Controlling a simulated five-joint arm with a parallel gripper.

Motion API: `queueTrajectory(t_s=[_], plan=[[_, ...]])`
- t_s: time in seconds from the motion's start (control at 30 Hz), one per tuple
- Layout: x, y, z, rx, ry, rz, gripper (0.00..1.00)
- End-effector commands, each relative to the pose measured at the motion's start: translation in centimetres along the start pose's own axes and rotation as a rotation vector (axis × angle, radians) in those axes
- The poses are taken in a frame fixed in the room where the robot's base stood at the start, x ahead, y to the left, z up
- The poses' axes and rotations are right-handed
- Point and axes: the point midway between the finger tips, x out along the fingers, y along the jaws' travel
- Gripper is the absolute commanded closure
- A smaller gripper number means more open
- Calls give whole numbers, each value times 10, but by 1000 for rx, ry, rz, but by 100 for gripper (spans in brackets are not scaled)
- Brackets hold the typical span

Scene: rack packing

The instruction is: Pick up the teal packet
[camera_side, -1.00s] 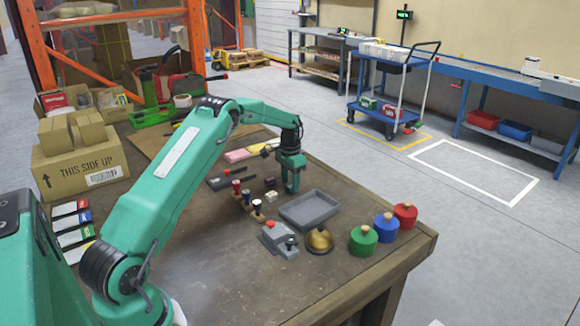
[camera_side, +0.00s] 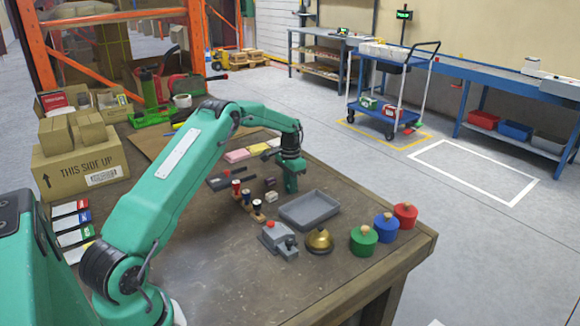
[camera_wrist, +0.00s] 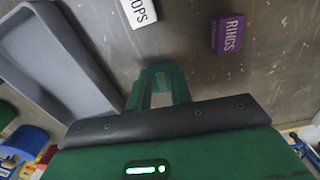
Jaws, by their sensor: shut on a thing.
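The teal packet (camera_wrist: 161,74) shows in the wrist view between the fingertips of my gripper (camera_wrist: 158,92). My gripper is shut on it, and the fingers cover part of its sides. The print on it is too small to read. In the side view my gripper (camera_side: 291,186) points down, low over the table, just behind the grey tray. The teal packet cannot be told apart from the green fingers there.
A grey tray (camera_wrist: 75,60) lies to the left in the wrist view. A white packet (camera_wrist: 139,12) and a purple RINGS packet (camera_wrist: 229,34) lie close by. Stamps (camera_side: 247,198), a brass bell (camera_side: 319,240) and coloured jars (camera_side: 385,229) stand on the table (camera_side: 215,265).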

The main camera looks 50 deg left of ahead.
Motion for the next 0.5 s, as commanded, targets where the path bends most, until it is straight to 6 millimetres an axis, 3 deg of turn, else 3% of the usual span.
queueTrajectory(t_s=[0.27, 0.5], plan=[[-2, 0, 0, 0, 0, 0, 100], [-17, 0, -1, 0, 3, -2, 100]])
